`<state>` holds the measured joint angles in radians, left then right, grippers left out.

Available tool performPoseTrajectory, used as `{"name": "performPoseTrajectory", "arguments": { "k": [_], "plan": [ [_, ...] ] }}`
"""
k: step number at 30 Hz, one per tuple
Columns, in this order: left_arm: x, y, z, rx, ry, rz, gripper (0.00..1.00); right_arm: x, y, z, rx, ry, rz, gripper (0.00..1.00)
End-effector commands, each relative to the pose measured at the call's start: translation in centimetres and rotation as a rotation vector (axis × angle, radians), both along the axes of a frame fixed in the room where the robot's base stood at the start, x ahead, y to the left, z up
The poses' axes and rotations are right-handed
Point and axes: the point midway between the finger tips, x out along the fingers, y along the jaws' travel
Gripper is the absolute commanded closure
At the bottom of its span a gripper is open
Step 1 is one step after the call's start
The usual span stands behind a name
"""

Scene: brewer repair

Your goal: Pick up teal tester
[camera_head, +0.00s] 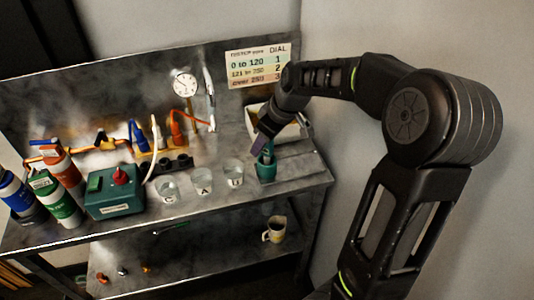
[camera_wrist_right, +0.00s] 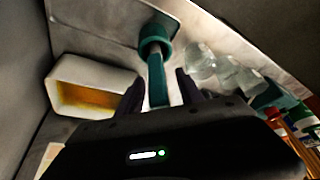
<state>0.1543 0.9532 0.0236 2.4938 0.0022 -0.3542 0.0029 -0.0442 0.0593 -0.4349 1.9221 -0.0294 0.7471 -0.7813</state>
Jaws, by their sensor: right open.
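The teal tester (camera_head: 268,155) stands in a teal round holder (camera_head: 266,173) near the right end of the bench top. In the right wrist view the tester (camera_wrist_right: 157,85) is a flat teal bar rising from the ring-shaped holder (camera_wrist_right: 155,42). My right gripper (camera_head: 262,143) is just above the holder, its fingers partly hiding the tester in the head view. In the wrist view my right gripper (camera_wrist_right: 159,80) is open, with one finger on each side of the tester and gaps visible. My left gripper is not in view.
Clear cups (camera_head: 202,182) stand left of the holder. A white tray with a yellow inside (camera_wrist_right: 95,88) is close to the gripper. A teal box with a red knob (camera_head: 115,195) and several bottles (camera_head: 62,205) stand farther left. A mug (camera_head: 274,230) is on the lower shelf.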

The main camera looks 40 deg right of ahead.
Motion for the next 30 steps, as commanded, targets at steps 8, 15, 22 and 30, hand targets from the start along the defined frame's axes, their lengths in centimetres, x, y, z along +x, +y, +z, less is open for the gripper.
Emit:
{"name": "performPoseTrajectory", "arguments": {
  "k": [8, 15, 22, 30],
  "plan": [
    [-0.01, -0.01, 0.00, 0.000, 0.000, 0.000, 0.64, -0.01, 0.01, 0.03, 0.000, 0.000, 0.000, 0.56],
    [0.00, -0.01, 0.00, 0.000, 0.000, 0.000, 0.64, -0.01, 0.01, 0.03, 0.000, 0.000, 0.000, 0.76],
    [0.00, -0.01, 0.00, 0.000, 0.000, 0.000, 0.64, -0.01, 0.01, 0.04, 0.000, 0.000, 0.000, 0.95],
    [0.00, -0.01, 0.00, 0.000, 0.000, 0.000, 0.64, -0.01, 0.01, 0.03, 0.000, 0.000, 0.000, 1.00]
  ]
}}
